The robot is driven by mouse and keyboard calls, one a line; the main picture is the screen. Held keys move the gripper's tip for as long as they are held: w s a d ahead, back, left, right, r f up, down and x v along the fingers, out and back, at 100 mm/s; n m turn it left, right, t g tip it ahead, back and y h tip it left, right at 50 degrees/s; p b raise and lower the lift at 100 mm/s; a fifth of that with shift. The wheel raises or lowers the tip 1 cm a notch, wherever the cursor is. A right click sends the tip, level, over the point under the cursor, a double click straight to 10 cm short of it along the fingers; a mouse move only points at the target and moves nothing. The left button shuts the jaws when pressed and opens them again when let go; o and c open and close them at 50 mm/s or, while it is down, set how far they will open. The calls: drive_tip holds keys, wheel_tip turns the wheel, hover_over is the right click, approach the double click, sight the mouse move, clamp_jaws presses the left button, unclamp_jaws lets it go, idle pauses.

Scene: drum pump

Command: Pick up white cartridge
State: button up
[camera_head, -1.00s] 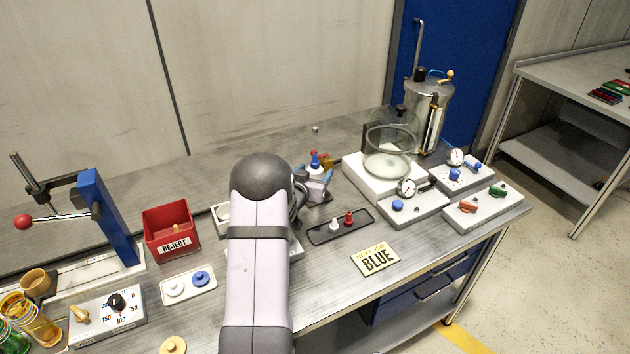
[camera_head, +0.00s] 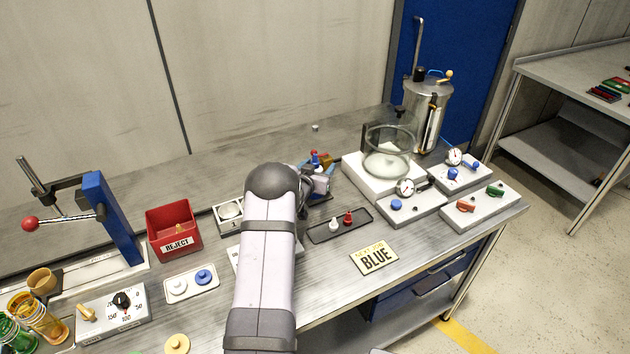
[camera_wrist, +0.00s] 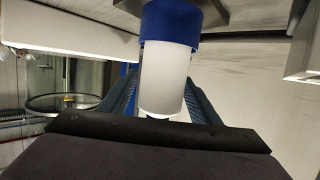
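A white cartridge (camera_wrist: 164,80) with a blue collar (camera_wrist: 169,24) at its upper end stands large in the middle of the wrist view. My gripper (camera_wrist: 163,88) has one dark blue finger on each side of it, the tips near its sides. Whether the fingers press on the cartridge cannot be made out. A grey block meets the collar at the top of that view. In the head view my gripper (camera_head: 318,184) is at the middle of the bench, partly behind my arm, beside small blue and red parts.
A black tray (camera_head: 318,236) with a white and a red piece lies in front of my gripper. The glass jar (camera_head: 388,150) stands on a white base to the right. The red REJECT bin (camera_head: 174,228) is left.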

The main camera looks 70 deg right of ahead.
drive_tip(key=c, duration=1)
drive_tip(key=shift+r, duration=0.2)
